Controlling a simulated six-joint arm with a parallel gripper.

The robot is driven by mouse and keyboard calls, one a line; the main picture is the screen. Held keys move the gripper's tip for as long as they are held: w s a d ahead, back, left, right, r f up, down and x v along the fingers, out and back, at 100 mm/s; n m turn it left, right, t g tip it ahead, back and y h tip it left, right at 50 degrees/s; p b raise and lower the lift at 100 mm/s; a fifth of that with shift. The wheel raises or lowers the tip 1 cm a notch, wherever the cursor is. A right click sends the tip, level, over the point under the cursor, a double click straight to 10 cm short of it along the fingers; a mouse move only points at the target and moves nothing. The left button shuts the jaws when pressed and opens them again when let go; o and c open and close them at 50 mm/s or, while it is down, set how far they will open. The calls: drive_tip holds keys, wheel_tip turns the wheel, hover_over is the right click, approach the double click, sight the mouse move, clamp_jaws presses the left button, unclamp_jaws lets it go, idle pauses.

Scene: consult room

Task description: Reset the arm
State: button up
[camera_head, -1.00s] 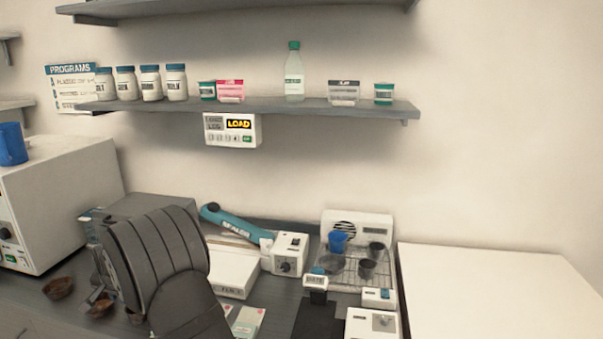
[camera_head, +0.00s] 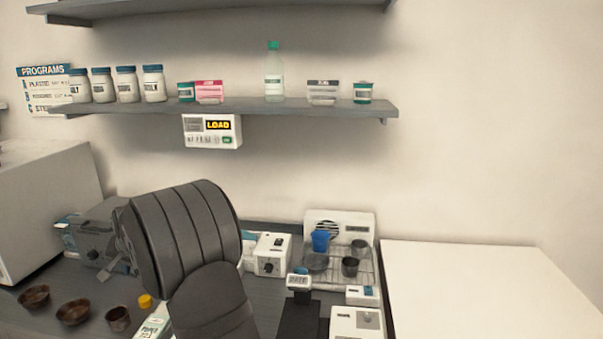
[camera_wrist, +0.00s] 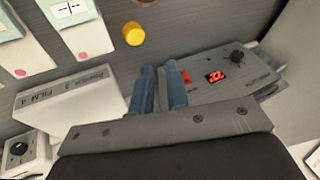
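My arm (camera_head: 200,240) stands at the lower middle of the head view, over the bench. My gripper (camera_wrist: 161,68) shows in the wrist view as two blue-grey fingers, close together with a narrow gap and nothing between them. In the head view the gripper is at the arm's left side, small and partly hidden.
Brown bowls (camera_head: 73,312) and a yellow cap (camera_head: 145,301) lie on the bench at the left. A rack tray with cups (camera_head: 340,272) stands to the right. A shelf (camera_head: 230,105) with jars and a bottle hangs above. A white surface (camera_head: 470,290) at far right is clear.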

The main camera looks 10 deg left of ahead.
wheel_tip(320, 180, up, 5)
drive_tip(key=w+d+m+h, duration=0.1)
drive_tip(key=w+d+m, duration=0.1)
drive_tip(key=w+d, duration=0.6)
drive_tip(key=w+d+m+t+h, duration=0.1)
drive_tip(key=w+d+m, duration=0.1)
drive_tip(key=w+d, duration=0.6)
drive_tip(key=w+d+m+t+h, duration=0.1)
drive_tip(key=w+d, duration=0.6)
drive_tip(key=d, duration=1.2)
drive_tip(key=shift+w+r+m, duration=0.2)
drive_tip(key=shift+w+m, duration=0.2)
drive_tip(key=shift+m, duration=0.2)
